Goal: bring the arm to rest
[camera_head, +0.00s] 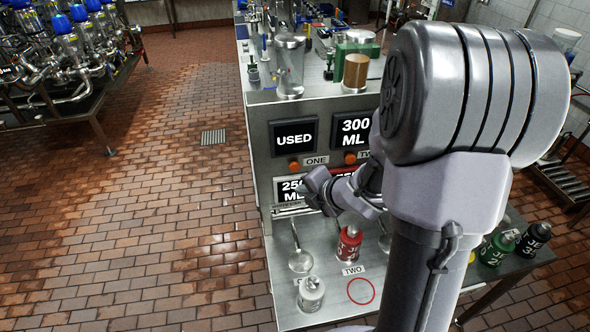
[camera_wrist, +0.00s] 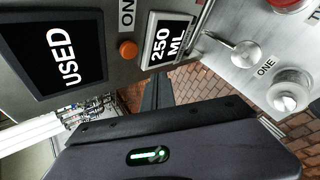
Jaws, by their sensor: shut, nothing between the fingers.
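My arm (camera_head: 440,190) rises at the right of the head view and bends down to the bench front. My gripper (camera_head: 320,190) is shut and empty in front of the lower display panels, above the shelf. Its dark housing (camera_wrist: 175,150) with a green light fills the bottom of the wrist view. Its fingertips are hard to make out there. My arm hides much of the bench's right side.
The bench has a "USED" panel (camera_head: 295,136), a "300 ML" panel (camera_head: 356,131) and orange buttons. The shelf holds a red-bodied bottle (camera_head: 348,243) and a silver bottle (camera_head: 311,293). Pipework (camera_head: 75,60) stands far left. The tiled floor (camera_head: 150,230) between is clear.

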